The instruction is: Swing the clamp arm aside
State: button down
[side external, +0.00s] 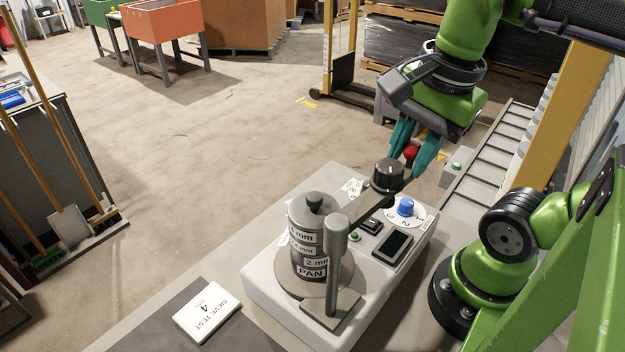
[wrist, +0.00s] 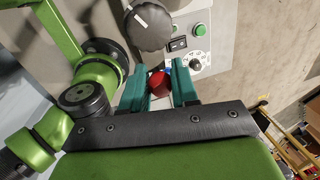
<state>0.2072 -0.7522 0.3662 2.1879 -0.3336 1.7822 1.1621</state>
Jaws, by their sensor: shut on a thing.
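The clamp arm (side external: 366,207) is a dark bar running from a grey upright post (side external: 336,262) to a large black ribbed knob (side external: 388,173). In the side view it points up and right, clear of the lid of the grey sieve stack (side external: 308,232). The black knob also shows in the wrist view (wrist: 149,27). A red ball (side external: 410,152) sits just beyond the black knob; how it joins the arm is hidden. My gripper (side external: 412,157) has its teal fingers shut on the red ball, which shows between them in the wrist view (wrist: 157,84).
The sieve stack and post stand on a pale machine base (side external: 262,283). The base carries a blue dial (side external: 405,206), a rocker switch (side external: 371,226), a green button (side external: 355,237) and a dark display (side external: 393,248). A "SIEVE TEST 4" card (side external: 207,311) lies at front left.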

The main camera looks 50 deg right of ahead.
jog(key=s+a+m+h, duration=0.1)
jog(key=s+a+m, duration=0.3)
jog(key=s+m, duration=0.4)
jog(key=shift+s+a+g, duration=0.2)
jog(key=shift+s+g, duration=0.1)
jog(key=shift+s, duration=0.2)
jog(key=shift+r, duration=0.1)
jog(key=c, duration=0.9)
grip_release()
notch_tip(320, 180, up, 12)
jog(key=s+a, duration=0.1)
jog(key=shift+s+a, duration=0.3)
jog(key=shift+s, duration=0.05)
